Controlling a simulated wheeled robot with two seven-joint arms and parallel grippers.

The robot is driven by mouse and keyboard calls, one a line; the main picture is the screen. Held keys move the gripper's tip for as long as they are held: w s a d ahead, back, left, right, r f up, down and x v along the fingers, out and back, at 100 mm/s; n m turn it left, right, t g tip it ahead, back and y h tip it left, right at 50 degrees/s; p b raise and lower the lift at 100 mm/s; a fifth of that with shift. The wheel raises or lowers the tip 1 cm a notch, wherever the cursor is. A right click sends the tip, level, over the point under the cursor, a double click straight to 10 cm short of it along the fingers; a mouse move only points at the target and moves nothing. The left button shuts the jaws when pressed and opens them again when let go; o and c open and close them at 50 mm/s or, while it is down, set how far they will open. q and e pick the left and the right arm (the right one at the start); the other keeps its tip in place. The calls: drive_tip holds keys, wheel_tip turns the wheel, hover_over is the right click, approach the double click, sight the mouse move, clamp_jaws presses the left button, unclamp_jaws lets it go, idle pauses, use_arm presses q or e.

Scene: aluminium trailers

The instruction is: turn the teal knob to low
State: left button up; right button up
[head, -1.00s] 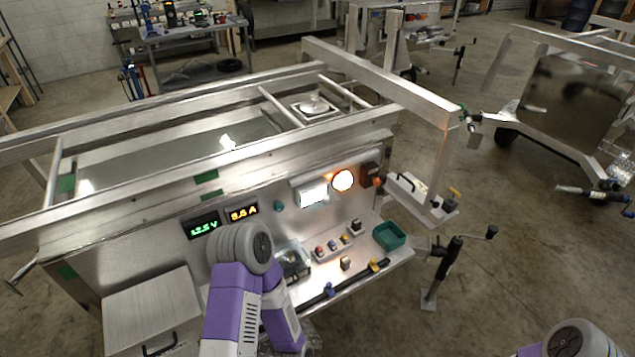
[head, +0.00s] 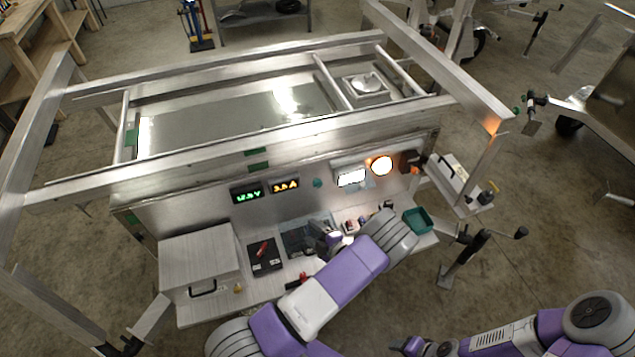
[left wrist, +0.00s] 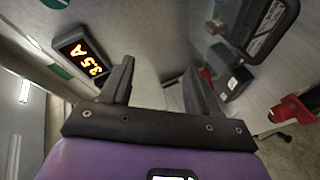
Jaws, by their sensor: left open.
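The teal knob (head: 317,183) is a small round knob on the upright metal panel, just right of the amber display. Its setting is too small to read. My left gripper (head: 325,235) is in front of and below the panel, over the shelf and apart from the knob. It is partly hidden by my own arm. In the left wrist view the left gripper (left wrist: 158,75) is open with nothing between its fingers.
A green display (head: 248,194) and an amber display (head: 285,185) sit left of the knob. A lit white panel (head: 351,178) and an orange lamp (head: 381,166) are to its right. A silver box (head: 198,262) and teal tray (head: 418,220) stand on the shelf.

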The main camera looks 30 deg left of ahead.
sight(319, 186)
use_arm(q)
drive_tip(key=w+d+r+m+t+y, duration=0.1)
drive_tip(key=w+r+m+t, duration=0.5)
drive_tip(key=w+r+m, duration=0.15)
drive_tip(key=shift+m, duration=0.35)
drive_tip(key=x, duration=0.4)
drive_tip(key=p+x, duration=0.1)
drive_tip(key=x, duration=0.2)
drive_tip(key=shift+w+a+f, duration=0.15)
drive_tip(key=shift+w, duration=0.35)
drive_tip(key=c, duration=1)
drive_tip(key=shift+c, duration=0.2)
